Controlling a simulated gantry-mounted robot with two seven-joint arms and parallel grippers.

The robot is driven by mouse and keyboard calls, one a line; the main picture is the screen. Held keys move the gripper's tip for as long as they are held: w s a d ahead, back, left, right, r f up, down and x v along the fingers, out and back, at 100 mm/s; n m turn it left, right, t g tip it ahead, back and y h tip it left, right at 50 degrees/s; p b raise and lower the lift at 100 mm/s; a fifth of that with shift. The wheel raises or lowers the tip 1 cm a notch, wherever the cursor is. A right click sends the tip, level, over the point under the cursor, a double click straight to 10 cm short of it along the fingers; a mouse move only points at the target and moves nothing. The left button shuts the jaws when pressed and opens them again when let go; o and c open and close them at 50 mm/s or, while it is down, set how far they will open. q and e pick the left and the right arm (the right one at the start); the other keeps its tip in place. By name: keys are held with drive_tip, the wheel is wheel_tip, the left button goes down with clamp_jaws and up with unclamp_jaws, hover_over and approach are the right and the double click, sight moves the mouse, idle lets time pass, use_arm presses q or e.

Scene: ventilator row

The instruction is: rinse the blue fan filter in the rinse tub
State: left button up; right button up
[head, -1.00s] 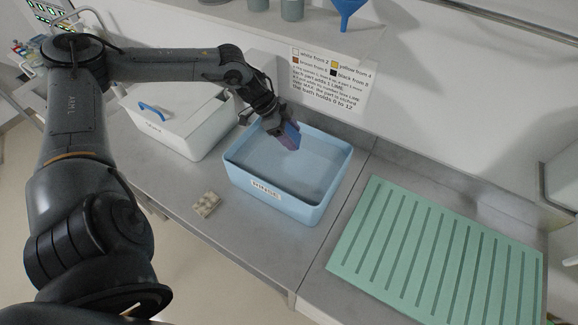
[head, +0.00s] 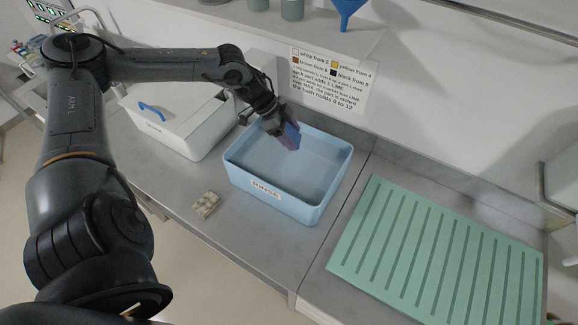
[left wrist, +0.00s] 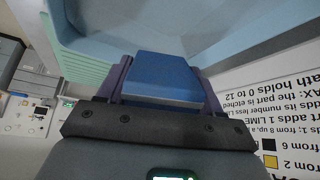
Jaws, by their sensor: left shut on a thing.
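The blue fan filter (head: 292,134) is a small blue block held between the fingers of my left gripper (head: 286,138). The filter also shows in the left wrist view (left wrist: 164,78), with the purple-grey fingers of the gripper (left wrist: 165,95) closed on its two sides. My right gripper is not in view.
A white lidded box (head: 193,146) with a blue handle stands left of the tub. A green ribbed mat (head: 440,255) lies to the right. A shelf above holds a blue funnel (head: 346,10) and grey cups. A printed sign hangs behind.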

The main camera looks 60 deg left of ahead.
sight(291, 133)
use_arm(q)
drive_tip(key=shift+r, duration=0.1)
idle(0.5)
drive_tip(key=shift+r, duration=1.95)
